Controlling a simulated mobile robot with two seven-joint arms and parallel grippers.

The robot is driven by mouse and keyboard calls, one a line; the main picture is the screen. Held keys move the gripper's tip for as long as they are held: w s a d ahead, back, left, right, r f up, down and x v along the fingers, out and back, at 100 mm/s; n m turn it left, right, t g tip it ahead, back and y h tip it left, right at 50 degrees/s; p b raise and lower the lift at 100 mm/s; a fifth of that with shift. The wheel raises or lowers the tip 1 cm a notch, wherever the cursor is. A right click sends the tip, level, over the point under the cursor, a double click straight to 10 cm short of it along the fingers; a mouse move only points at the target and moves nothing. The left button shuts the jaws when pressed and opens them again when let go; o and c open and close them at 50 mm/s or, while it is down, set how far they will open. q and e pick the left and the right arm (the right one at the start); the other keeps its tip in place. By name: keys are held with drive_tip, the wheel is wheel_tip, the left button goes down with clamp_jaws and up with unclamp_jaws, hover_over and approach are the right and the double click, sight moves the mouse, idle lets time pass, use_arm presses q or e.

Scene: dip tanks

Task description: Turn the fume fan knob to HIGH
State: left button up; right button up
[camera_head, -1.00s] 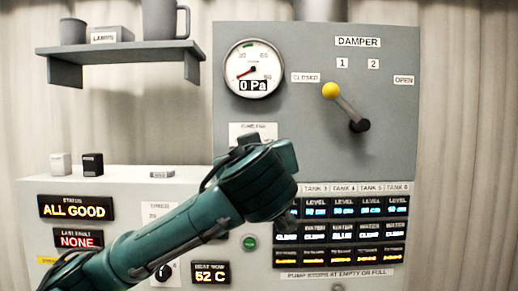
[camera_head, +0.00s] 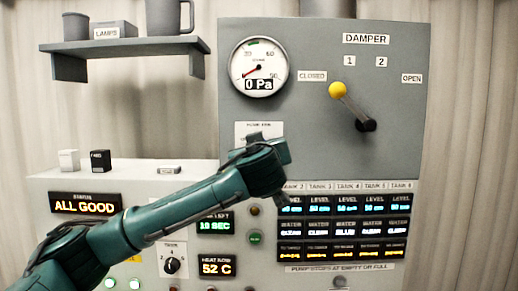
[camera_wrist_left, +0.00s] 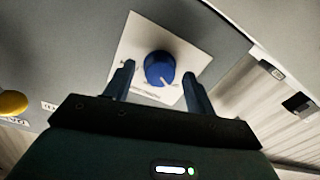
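The fume fan knob (camera_wrist_left: 160,68) is blue and round, on a white label plate (camera_wrist_left: 128,50) in the left wrist view. A white pointer mark shows on its lower right side; the plate's lettering is too blurred to read. My left gripper (camera_wrist_left: 159,70) is open, with one finger on each side of the knob; I cannot tell whether they touch it. In the head view my left gripper (camera_head: 258,142) is in front of the fume fan plate (camera_head: 258,128), hiding the knob. My right gripper is not in view.
The damper lever (camera_head: 352,106) with a yellow ball is to the right, near CLOSED. A gauge (camera_head: 259,67) reads 0 Pa above. A shelf (camera_head: 125,47) with mugs is at upper left. Tank displays (camera_head: 345,228) and a timer knob (camera_head: 172,265) are below.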

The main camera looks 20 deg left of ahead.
use_arm(q)
drive_tip(key=c, duration=1)
drive_tip(key=shift+o, duration=0.2)
drive_tip(key=shift+f, duration=0.1)
